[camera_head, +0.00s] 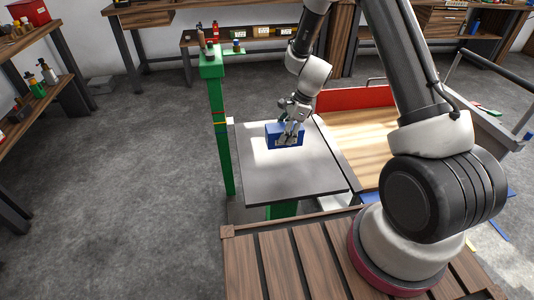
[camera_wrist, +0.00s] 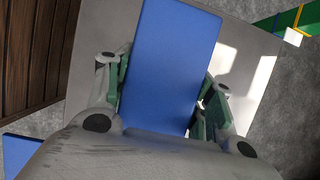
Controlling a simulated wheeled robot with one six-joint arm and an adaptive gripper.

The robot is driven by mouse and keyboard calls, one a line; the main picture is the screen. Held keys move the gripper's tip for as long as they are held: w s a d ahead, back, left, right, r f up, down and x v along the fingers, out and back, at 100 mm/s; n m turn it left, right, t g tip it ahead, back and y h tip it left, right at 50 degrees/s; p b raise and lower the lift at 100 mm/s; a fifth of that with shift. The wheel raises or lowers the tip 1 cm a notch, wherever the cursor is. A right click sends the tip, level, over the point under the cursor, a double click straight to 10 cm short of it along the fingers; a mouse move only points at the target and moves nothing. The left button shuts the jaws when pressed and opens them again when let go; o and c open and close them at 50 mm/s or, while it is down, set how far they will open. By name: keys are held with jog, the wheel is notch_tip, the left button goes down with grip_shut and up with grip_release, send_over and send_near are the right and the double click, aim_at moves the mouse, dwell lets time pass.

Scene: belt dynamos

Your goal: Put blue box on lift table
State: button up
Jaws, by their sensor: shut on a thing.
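The blue box (camera_head: 284,136) is at the middle of the lift table's grey top (camera_head: 300,180) in the head view. My gripper (camera_head: 293,122) is shut on it from above, with fingers on both sides. In the wrist view the blue box (camera_wrist: 168,60) fills the middle, between the two fingers (camera_wrist: 160,92) of my gripper. The grey table top (camera_wrist: 100,30) lies beneath it. I cannot tell whether the box touches the top or is just above it.
A green post (camera_head: 220,125) stands at the table's left edge. A wooden surface with a red panel (camera_head: 355,98) is to the right. A slatted wooden deck (camera_head: 290,265) is in front. Shelves and benches stand at the back and left, with open floor between.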

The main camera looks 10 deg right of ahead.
jog(key=x, duration=0.4)
jog(key=d+x, duration=0.1)
jog(key=shift+f, duration=2.7)
jog(key=shift+d+f, duration=0.1)
jog(key=o, duration=1.5)
jog(key=shift+c, duration=0.2)
